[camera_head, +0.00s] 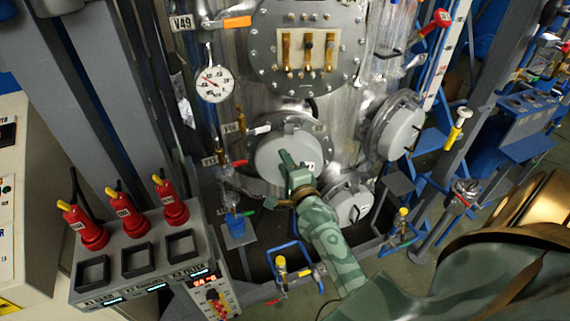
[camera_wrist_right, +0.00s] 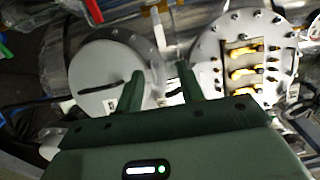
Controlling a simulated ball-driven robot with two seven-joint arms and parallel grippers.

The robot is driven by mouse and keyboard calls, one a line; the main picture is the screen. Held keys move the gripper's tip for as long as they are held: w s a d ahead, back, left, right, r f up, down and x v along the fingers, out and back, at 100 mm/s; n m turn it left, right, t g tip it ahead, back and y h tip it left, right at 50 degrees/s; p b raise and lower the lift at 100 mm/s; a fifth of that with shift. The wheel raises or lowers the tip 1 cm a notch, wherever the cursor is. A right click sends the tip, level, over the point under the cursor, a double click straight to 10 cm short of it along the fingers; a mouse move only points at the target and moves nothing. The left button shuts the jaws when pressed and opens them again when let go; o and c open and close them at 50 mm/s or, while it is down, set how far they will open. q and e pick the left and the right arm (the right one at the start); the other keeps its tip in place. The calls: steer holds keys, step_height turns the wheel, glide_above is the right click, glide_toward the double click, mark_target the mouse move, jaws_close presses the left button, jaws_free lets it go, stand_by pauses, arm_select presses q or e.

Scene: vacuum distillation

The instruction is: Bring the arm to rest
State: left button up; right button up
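My right arm (camera_head: 330,240) comes in from the lower right of the head view and reaches up to the vessel. Its green gripper (camera_head: 287,160) appears in front of a round grey cover (camera_head: 268,160). In the right wrist view the two fingers of the gripper (camera_wrist_right: 160,72) stand apart with nothing held between them. The grey cover (camera_wrist_right: 92,68) is behind and left of the fingers there, and whether they touch it is unclear. My left gripper is not in view.
The vessel carries a bolted plate with brass fittings (camera_head: 308,50), a dial gauge (camera_head: 214,84) and another round cover (camera_head: 401,132). A control box (camera_head: 140,262) with red plugs (camera_head: 125,213) stands lower left. Blue frames and valves crowd the floor.

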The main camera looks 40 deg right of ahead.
stand_by(0.6)
steer(key=s+a+f+n+g+y+b, duration=0.1)
steer(key=s+a+f+n+g+b, duration=0.3)
steer(key=f, duration=0.8)
steer(key=s+a+f+n+g+y+b, duration=0.15)
steer(key=s+f+n, duration=0.4)
steer(key=f, duration=0.75)
steer(key=s+a+f+n+g+y+b, duration=0.2)
steer(key=s+a+f+n+g, duration=0.15)
steer(key=f+n, duration=0.6)
steer(key=s+f+n+g+b, duration=0.5)
steer(key=s+f+b, duration=1)
steer(key=s+f, duration=1.8)
steer(key=g, duration=0.2)
steer(key=shift+s+d+n+g+b, duration=0.2)
steer(key=shift+s+n+g+b, duration=0.1)
steer(key=shift+n+g, duration=0.1)
